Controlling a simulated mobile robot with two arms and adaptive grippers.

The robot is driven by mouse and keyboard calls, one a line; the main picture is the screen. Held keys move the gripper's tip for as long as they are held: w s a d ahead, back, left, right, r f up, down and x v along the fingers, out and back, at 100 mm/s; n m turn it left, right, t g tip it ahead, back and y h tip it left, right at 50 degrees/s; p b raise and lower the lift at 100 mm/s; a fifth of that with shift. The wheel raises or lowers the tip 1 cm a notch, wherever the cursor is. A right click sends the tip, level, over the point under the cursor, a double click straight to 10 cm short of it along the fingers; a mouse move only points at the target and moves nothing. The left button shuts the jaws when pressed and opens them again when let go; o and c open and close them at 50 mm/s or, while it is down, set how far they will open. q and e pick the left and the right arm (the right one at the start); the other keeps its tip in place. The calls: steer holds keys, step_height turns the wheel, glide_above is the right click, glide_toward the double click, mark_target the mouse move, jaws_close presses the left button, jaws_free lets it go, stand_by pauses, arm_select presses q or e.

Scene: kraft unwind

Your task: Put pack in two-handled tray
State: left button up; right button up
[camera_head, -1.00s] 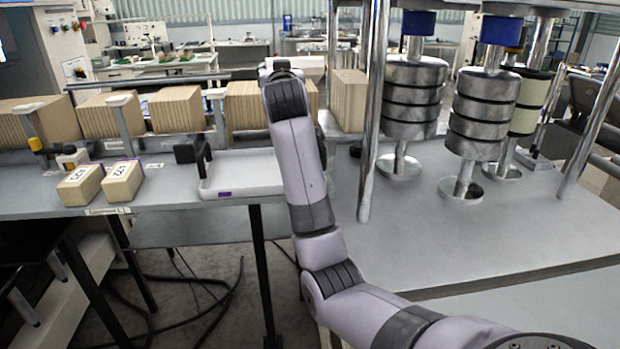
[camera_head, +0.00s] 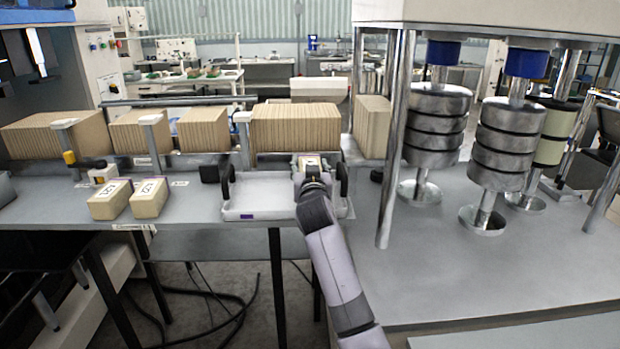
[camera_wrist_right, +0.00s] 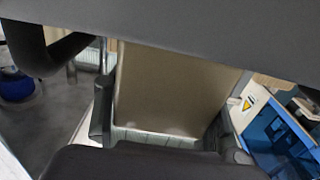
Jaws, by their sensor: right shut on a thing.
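The two-handled tray (camera_head: 262,210) is shallow and pale, with an upright black handle at each end. It sits on the grey bench near the middle of the head view. My right gripper (camera_head: 313,174) is over the tray's right half, shut on a tan pack (camera_head: 313,161). In the right wrist view the pack (camera_wrist_right: 170,88) fills the space between the two dark fingers (camera_wrist_right: 168,128). The gripper hides most of the pack in the head view, so I cannot tell whether it touches the tray floor. My left gripper is not in view.
Two labelled tan packs (camera_head: 149,199) (camera_head: 109,201) lie on the bench left of the tray. Rows of brown boards (camera_head: 296,127) stand behind the tray. Metal posts (camera_head: 394,150) and stacked weights (camera_head: 436,125) stand to the right. The bench's front edge is close to the tray.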

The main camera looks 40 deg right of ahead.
step_height(320, 180, down, 3)
steer(key=shift+f, duration=0.2)
steer(key=shift+f, duration=0.2)
steer(key=o, duration=1.3)
steer(key=shift+o, duration=0.2)
steer(key=shift+s+r, duration=0.1)
steer(key=b+v, duration=0.2)
steer(key=v, duration=1)
